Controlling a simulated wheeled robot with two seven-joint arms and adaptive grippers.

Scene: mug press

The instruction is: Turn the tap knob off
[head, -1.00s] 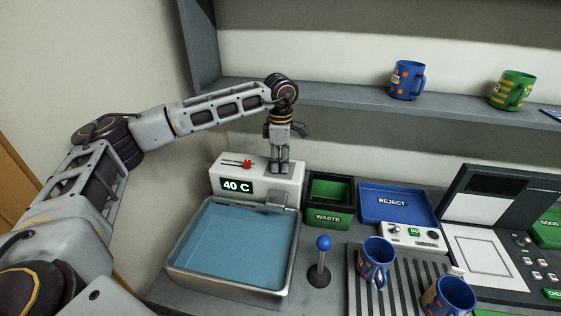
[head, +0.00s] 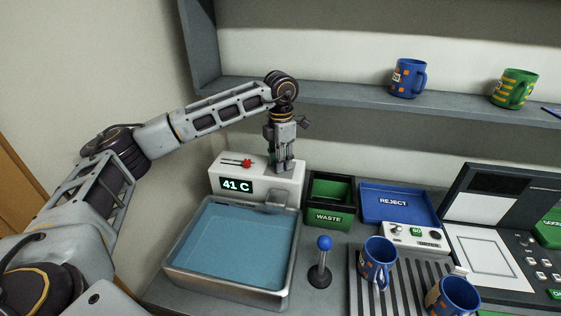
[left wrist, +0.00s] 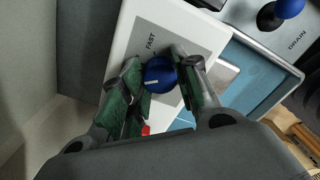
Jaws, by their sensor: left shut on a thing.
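The blue tap knob (left wrist: 160,76) sits on a grey plate marked "FAST" on top of the white tap unit (head: 271,186). A white line marks its face. My left gripper (head: 284,169) points straight down onto the unit's top right. In the left wrist view its green-padded fingers (left wrist: 161,79) are shut on the knob, one on each side. In the head view the knob is hidden by the gripper. The unit's display (head: 237,185) reads 41 C. My right gripper is out of view.
A metal basin of blue water (head: 232,245) stands in front of the tap unit. A red piece (head: 246,163) is on the unit's top left. A blue-topped lever (head: 324,244), the waste bin (head: 329,217) and blue mugs (head: 379,258) stand to the right.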

